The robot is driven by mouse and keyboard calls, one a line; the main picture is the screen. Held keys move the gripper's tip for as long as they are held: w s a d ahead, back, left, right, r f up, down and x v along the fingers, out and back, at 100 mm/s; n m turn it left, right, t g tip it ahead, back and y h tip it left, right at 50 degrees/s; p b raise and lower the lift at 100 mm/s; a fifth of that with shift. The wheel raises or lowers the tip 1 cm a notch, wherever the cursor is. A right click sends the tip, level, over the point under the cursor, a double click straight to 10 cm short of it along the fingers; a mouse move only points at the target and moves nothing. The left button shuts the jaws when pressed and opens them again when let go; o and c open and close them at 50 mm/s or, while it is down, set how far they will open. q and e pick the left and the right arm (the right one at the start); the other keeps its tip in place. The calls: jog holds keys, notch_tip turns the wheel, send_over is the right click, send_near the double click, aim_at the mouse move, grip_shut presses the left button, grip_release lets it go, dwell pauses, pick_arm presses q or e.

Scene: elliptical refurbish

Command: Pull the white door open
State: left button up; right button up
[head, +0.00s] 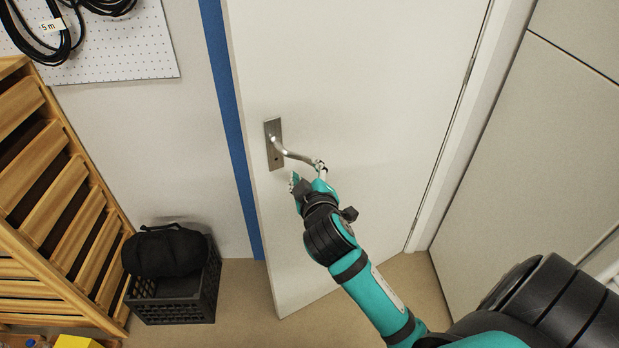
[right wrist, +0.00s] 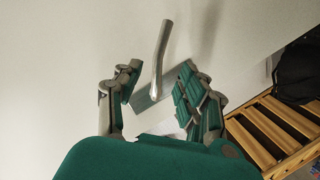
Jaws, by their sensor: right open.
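The white door (head: 350,70) stands partly open. Its hinge side is at the right, and its free left edge stands out from the blue frame strip (head: 228,110) over the floor. A metal lever handle (head: 295,156) sits on a plate (head: 273,135) near that free edge. My right gripper (head: 308,175) is open just below the lever's free end. In the right wrist view the lever (right wrist: 160,62) shows between the spread fingers (right wrist: 160,88), with a gap on both sides. I cannot tell if any finger touches it. My left gripper is not in view.
A black crate (head: 178,305) with a black bag (head: 165,250) stands on the floor at left. A slatted wooden rack (head: 50,200) is beside it. A pegboard (head: 125,50) with cables hangs at upper left. Grey panels (head: 540,130) flank the hinge side. Floor below the door is clear.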

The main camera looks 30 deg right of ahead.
jog(key=shift+v, duration=1.15)
